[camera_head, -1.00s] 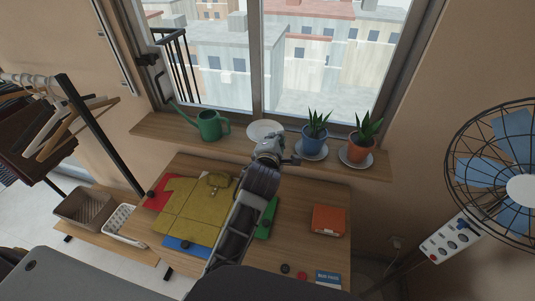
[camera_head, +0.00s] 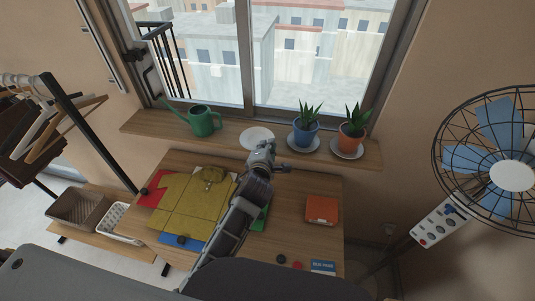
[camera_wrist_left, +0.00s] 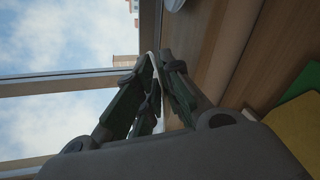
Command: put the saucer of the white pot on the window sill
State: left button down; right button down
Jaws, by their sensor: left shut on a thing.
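A white saucer (camera_head: 256,136) appears over the window sill (camera_head: 232,131), between the green watering can and the blue pot. My left gripper (camera_head: 264,149) is at its near edge. In the left wrist view the fingers (camera_wrist_left: 154,62) are shut on a thin pale edge, the saucer's rim. The saucer looks about level in the head view; I cannot tell whether it touches the sill. No white pot shows. My right gripper is not in view.
A green watering can (camera_head: 203,121) stands on the sill at left. A blue pot (camera_head: 304,135) and an orange pot (camera_head: 351,138), each on a saucer, stand at right. The table (camera_head: 285,185) below holds folded clothes (camera_head: 195,205) and an orange box (camera_head: 322,210).

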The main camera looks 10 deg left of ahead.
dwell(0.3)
pick_arm(q)
notch_tip(320, 180, down, 4)
jog(key=shift+r, duration=0.15)
dwell(0.6)
jog(key=c, duration=1.6)
grip_release()
jog(key=shift+o, duration=0.2)
jog(key=shift+p, duration=0.3)
